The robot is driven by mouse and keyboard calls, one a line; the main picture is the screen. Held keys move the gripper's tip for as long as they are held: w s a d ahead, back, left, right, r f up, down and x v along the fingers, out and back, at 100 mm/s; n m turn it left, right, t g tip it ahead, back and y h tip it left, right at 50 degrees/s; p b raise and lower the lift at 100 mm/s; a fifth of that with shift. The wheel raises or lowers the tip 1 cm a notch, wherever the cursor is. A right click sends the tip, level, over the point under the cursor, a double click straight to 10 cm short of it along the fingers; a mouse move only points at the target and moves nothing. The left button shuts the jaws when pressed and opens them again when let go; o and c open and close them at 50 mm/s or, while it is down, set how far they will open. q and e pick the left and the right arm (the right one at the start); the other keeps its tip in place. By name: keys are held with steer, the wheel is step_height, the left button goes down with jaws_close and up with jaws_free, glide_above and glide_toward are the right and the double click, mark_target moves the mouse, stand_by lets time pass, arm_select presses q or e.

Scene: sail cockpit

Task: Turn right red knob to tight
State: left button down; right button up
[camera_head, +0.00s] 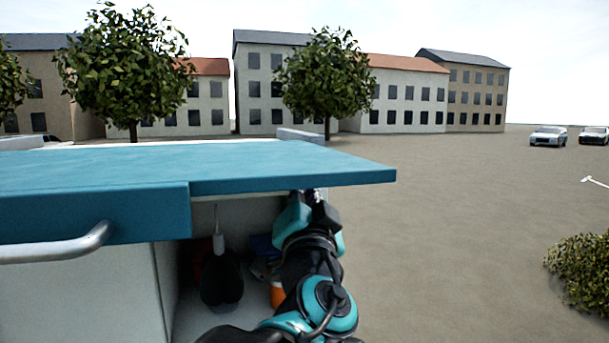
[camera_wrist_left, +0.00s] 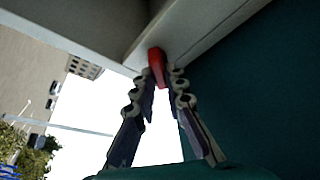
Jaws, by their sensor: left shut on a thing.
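A red knob (camera_wrist_left: 156,62) shows in the left wrist view, at the underside edge of a pale ledge (camera_wrist_left: 190,35). My left gripper (camera_wrist_left: 158,77) has its two jointed fingers on either side of the knob, with the tips closed on it. In the head view, my left gripper (camera_head: 314,195) reaches up beneath the right end of a blue tabletop (camera_head: 290,172). The knob is hidden there behind the gripper and the tabletop. The knob's turn angle cannot be read. My right gripper is not in view.
Under the tabletop is an open white compartment holding a dark rounded object (camera_head: 222,278), an orange item (camera_head: 277,293) and a blue item (camera_head: 262,247). A metal rail (camera_head: 60,250) runs along the front left. Open ground (camera_head: 450,220) lies to the right.

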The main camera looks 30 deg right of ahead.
arm_select(q)
steer(key=m+g+p, duration=0.2)
steer(key=m+p, duration=0.1)
steer(key=m, duration=0.2)
steer(key=m+g+p, duration=0.2)
steer(key=m+p, duration=0.1)
steer(key=m, duration=0.3)
steer(key=shift+r+m+p, duration=0.15)
steer(key=shift+m+p, duration=0.15)
steer(key=shift+p, duration=0.1)
steer(key=c, duration=1.6)
jaws_free()
steer(key=shift+o, duration=0.2)
steer(key=shift+s, duration=0.1)
